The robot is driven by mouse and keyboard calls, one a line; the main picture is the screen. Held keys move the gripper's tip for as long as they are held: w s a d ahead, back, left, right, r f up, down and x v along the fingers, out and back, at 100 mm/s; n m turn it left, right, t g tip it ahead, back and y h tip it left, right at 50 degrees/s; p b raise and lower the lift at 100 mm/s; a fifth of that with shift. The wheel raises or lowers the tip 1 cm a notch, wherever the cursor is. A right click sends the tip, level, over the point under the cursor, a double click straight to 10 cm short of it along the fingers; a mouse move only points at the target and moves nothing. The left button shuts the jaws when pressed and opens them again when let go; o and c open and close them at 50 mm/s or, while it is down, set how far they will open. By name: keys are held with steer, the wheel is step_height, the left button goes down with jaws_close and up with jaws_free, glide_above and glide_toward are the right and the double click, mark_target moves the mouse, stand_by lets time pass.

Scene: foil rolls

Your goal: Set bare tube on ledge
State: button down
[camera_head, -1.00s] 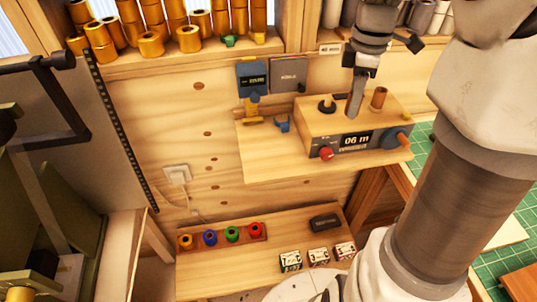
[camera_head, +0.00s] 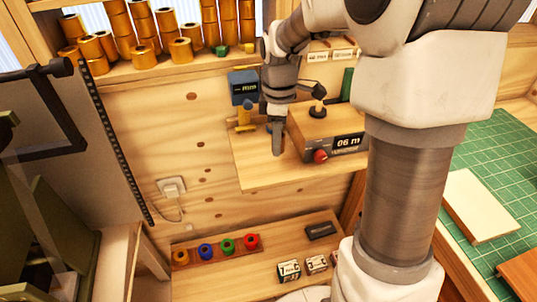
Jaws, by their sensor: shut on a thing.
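My gripper (camera_head: 277,150) points down over the left part of the wooden ledge (camera_head: 270,180), just left of the display box (camera_head: 340,140). Its jaws look closed in a narrow grey shape. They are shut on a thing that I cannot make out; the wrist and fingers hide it. Whether it touches the ledge I cannot tell. I cannot pick out the bare tube for certain. The right side of the box is hidden behind my arm.
A blue device (camera_head: 243,87) hangs above a yellow fitting (camera_head: 244,116). Gold rolls (camera_head: 181,51) stand on the upper shelf. Coloured rings (camera_head: 228,246) sit on the lower bench. The ledge's front left is clear.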

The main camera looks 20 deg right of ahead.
mark_target(268, 165)
steer(key=shift+w+a+f, duration=0.2)
steer(key=shift+a+f, duration=0.1)
steer(key=shift+a, duration=0.15)
steer(key=shift+w+a+f, duration=0.15)
steer(key=shift+a+f, duration=0.15)
steer(key=shift+a, duration=0.15)
steer(key=shift+a+f, duration=0.1)
steer(key=shift+f, duration=1.95)
steer(key=shift+f, duration=0.2)
steer(key=c, duration=0.5)
jaws_free()
steer(key=shift+r, duration=0.15)
